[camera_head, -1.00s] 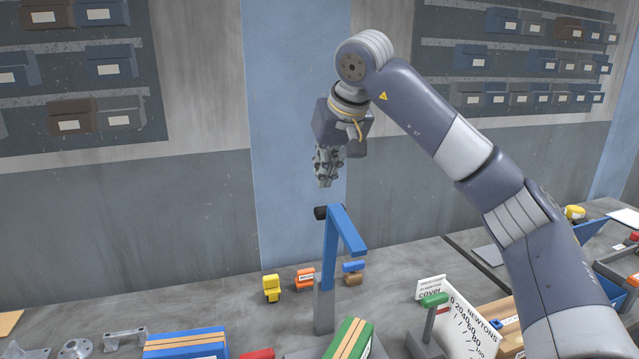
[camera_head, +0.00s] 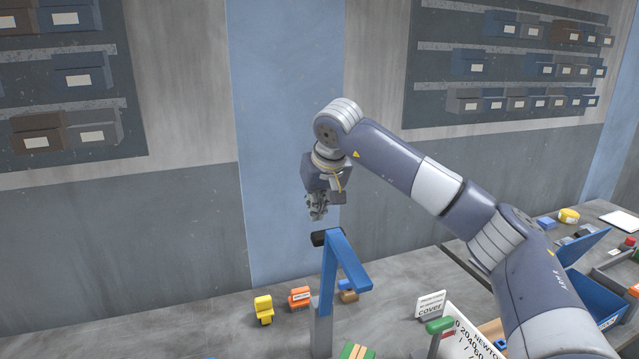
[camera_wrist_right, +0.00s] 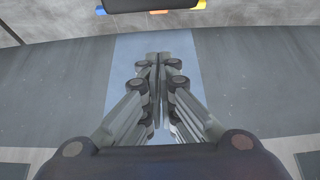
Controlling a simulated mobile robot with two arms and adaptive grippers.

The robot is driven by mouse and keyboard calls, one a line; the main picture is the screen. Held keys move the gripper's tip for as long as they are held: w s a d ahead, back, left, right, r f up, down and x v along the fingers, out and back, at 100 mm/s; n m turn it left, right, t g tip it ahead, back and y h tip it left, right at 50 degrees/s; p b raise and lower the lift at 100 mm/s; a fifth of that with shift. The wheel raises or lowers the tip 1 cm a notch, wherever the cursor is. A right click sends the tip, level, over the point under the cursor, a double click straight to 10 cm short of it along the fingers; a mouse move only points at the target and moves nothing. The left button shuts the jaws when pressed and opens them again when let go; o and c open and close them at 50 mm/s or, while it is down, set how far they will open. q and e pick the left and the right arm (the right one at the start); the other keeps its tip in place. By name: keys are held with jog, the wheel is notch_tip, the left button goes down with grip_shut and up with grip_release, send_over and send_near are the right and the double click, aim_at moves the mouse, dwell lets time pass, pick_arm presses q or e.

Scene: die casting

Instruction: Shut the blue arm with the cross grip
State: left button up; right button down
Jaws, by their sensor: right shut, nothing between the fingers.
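The blue arm (camera_head: 344,262) stands on a grey upright post (camera_head: 322,325) on the bench. It bends at the top and slopes down to the right. A black grip (camera_head: 326,237) sits at its top left; I cannot make out whether it is cross-shaped. My right gripper (camera_head: 317,216) is shut and empty, pointing down just above the black grip, with a small gap in the head view. In the right wrist view my right gripper (camera_wrist_right: 158,62) shows closed fingers, with a dark bar (camera_wrist_right: 152,5) beyond them at the top edge. My left gripper is out of view.
Yellow (camera_head: 263,309) and orange (camera_head: 300,298) small items stand left of the post. A green-topped post (camera_head: 440,326), a cover sign (camera_head: 430,304) and a newtons scale (camera_head: 468,335) stand to the right. A blue bin (camera_head: 597,298) is at the far right.

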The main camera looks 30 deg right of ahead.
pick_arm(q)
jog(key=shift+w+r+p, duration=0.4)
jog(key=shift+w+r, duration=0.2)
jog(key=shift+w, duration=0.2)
pick_arm(e)
jog(key=shift+s+a, duration=0.25)
jog(key=shift+s, duration=0.8)
jog(key=shift+s+a, duration=0.25)
jog(key=shift+s, duration=0.75)
